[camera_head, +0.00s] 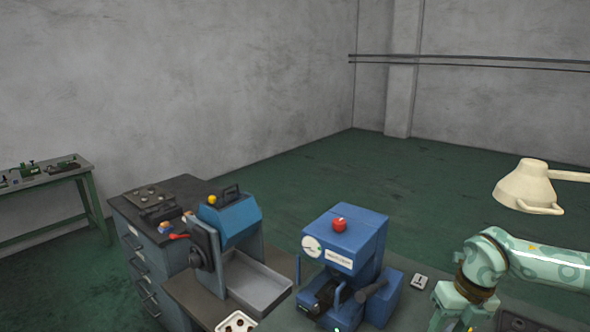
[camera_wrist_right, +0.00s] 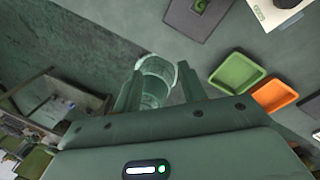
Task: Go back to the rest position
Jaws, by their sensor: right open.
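My right arm comes in from the right edge of the head view, pale green, and its hand (camera_head: 460,312) hangs down at the bottom edge. The fingertips are cut off there. In the right wrist view my right gripper (camera_wrist_right: 158,88) is open, with its two fingers apart. A round green cylindrical shape shows beyond and between the fingers; I cannot tell what it is or that anything is held. My left gripper is in neither view.
A blue machine with a red knob (camera_head: 339,224) stands on the bench, left of my right arm. Another blue machine (camera_head: 232,222) with a metal tray (camera_head: 262,295) is farther left. A cream lamp (camera_head: 528,188) hangs above my arm. Green (camera_wrist_right: 237,84) and orange (camera_wrist_right: 274,96) trays lie right of the gripper.

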